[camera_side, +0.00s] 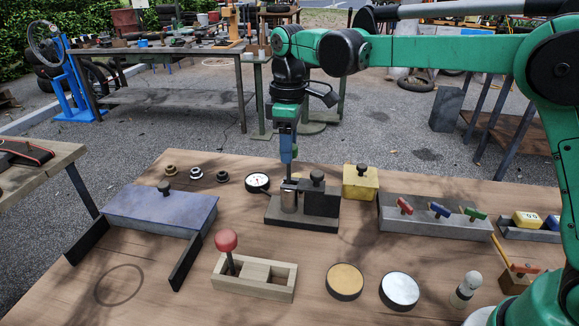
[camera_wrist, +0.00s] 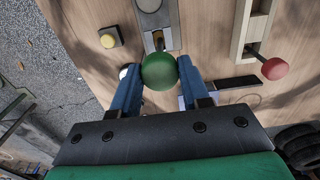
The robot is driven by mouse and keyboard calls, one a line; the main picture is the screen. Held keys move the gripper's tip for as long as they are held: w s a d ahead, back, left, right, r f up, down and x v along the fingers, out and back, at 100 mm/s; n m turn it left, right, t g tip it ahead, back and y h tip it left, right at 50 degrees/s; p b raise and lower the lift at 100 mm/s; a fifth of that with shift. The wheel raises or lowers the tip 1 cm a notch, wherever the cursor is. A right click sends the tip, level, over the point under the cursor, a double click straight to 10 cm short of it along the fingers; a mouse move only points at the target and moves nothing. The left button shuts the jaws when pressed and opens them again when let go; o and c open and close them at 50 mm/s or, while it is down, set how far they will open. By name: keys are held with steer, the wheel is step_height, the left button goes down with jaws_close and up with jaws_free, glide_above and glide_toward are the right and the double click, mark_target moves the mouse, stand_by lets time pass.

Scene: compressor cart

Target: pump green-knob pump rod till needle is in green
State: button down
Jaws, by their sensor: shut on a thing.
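The green knob (camera_wrist: 160,70) sits between the two blue fingers of my gripper (camera_wrist: 159,66), which are shut on it. In the side view my gripper (camera_side: 288,158) points down over the pump (camera_side: 301,222), a dark base with a metal cylinder (camera_side: 289,201) and a dark block. The fingers hide the knob there, and most of the rod cannot be made out. A round white-faced gauge (camera_side: 257,182) lies just left of the pump. Its needle and coloured zones are too small to read.
A red-knobbed lever (camera_side: 227,241) in a wooden slotted block stands in front of the pump. A blue-grey box (camera_side: 160,208) is at left, a yellow box (camera_side: 361,183) behind right, and a grey tray (camera_side: 434,217) of coloured handles at right. Two round discs lie in front.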

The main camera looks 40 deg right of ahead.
steer(key=shift+f, duration=2)
steer(key=c, duration=0.6)
jaws_free()
steer(key=shift+o, duration=0.2)
steer(key=shift+r, duration=3.5)
